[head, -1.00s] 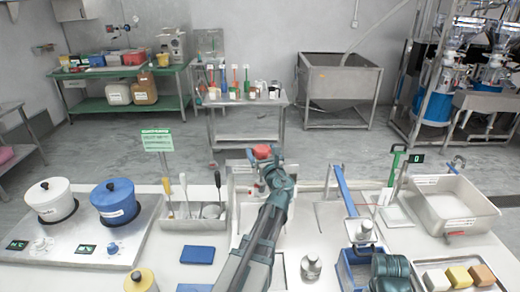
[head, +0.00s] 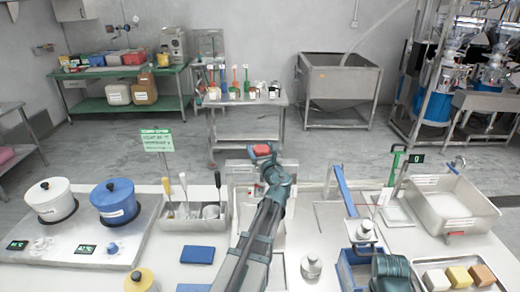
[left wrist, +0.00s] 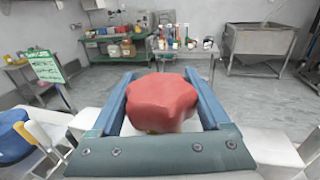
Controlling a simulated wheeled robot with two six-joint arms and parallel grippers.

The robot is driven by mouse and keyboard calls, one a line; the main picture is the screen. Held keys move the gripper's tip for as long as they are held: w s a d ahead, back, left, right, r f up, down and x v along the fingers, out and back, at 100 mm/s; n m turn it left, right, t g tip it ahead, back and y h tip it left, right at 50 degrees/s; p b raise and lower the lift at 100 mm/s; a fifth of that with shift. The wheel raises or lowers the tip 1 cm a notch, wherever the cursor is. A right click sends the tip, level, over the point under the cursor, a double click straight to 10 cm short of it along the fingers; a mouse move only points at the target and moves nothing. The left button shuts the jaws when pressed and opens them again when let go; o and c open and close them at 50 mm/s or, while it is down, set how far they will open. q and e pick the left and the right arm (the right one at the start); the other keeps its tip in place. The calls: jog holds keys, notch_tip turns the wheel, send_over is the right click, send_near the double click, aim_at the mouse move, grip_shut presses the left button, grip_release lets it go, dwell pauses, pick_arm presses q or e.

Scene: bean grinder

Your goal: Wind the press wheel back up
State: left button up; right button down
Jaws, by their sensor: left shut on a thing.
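The press wheel is a red, lobed knob (head: 262,150) at the back edge of the worktop, near the middle of the head view. In the left wrist view the red wheel (left wrist: 163,102) fills the space between the two blue-grey fingers. My left gripper (head: 265,157) is shut on it, with a finger on each side. The press (head: 243,170) below the wheel is partly hidden by my left arm. A teal part of my right arm shows at the lower right of the head view, but I cannot make out its gripper.
A utensil holder (head: 195,216) and two pots, white (head: 49,199) and blue (head: 114,201), stand to the left. A blue lever device (head: 344,190), a white basin (head: 455,210) and a tray of blocks (head: 458,277) are to the right.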

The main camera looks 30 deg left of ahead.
pick_arm(q)
jog(key=n+g+y, duration=0.2)
jog(key=n+g, duration=0.1)
jog(key=shift+a+g+y, duration=0.1)
jog(key=shift+g+y, duration=0.2)
jog(key=shift+g, duration=0.1)
jog(key=n+g, duration=0.1)
jog(key=g, duration=0.1)
jog(key=n+g+y, duration=0.1)
jog(key=n+g, duration=0.1)
jog(key=s+n+g+y, duration=0.1)
jog(key=g, duration=0.1)
jog(key=shift+a+n+g, duration=0.2)
jog(key=shift+n+g, duration=0.1)
jog(key=shift+g, duration=0.1)
jog(key=n+g, duration=0.2)
jog(key=g, duration=0.1)
jog(key=s+n+g, duration=0.1)
jog(key=n+g, duration=0.1)
jog(key=g, duration=0.1)
jog(key=shift+s+d+n+g+h, duration=0.1)
jog(key=shift+s+n+g+h, duration=0.1)
jog(key=shift+n+g+h, duration=0.55)
jog(key=shift+s+d+n+g+h, duration=0.15)
jog(key=shift+n+g, duration=0.3)
jog(key=shift+g, duration=0.7)
jog(key=shift+a, duration=0.1)
jog(key=o, duration=1.2)
